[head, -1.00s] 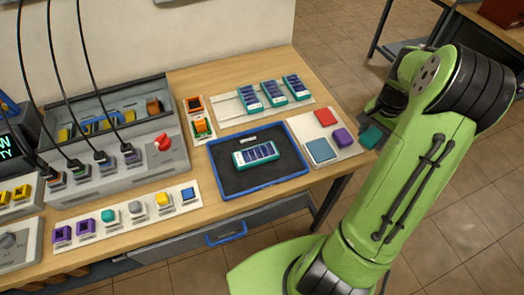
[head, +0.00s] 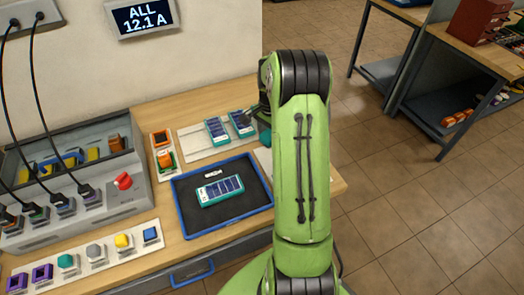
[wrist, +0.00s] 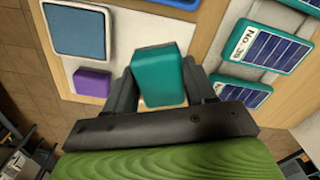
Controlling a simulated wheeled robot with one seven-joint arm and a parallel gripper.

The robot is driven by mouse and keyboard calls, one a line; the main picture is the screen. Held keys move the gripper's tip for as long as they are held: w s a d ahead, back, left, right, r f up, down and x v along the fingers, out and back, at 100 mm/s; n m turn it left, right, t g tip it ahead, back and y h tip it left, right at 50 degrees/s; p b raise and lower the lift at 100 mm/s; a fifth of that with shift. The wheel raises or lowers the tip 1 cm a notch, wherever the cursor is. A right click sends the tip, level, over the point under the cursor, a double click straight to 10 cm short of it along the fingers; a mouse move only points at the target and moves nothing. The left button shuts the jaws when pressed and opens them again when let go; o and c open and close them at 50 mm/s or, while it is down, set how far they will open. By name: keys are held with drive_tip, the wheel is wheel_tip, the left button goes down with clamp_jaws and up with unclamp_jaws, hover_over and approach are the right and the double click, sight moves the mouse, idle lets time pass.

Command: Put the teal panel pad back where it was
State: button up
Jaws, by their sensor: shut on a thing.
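The teal panel pad (wrist: 160,76) sits between the two dark fingers of my gripper (wrist: 161,88) in the wrist view. My gripper is shut on it. In the head view a bit of the teal pad (head: 265,136) shows at the left side of my arm, over the right part of the wooden table. The pale board (wrist: 118,47) with a blue pad (wrist: 74,31) and a purple pad (wrist: 92,82) lies to the left below the gripper in the wrist view. In the head view my arm hides most of that board (head: 263,158).
A white rack board (head: 193,142) with blue panel modules (head: 216,130) stands beside the gripper. A blue-rimmed tray (head: 181,214) holds another module (head: 219,189). A power unit (head: 125,198) is at left. Bare floor (head: 420,215) lies to the right.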

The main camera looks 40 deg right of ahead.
sight(270, 156)
wheel_tip(270, 156, down, 8)
drive_tip(key=shift+d+r+b, duration=0.1)
drive_tip(key=shift+r+b, duration=0.1)
drive_tip(key=shift+b, duration=0.15)
drive_tip(key=shift+s, duration=0.1)
drive_tip(key=shift+f, duration=0.2)
drive_tip(key=o, duration=1.1)
drive_tip(key=shift+r, duration=0.1)
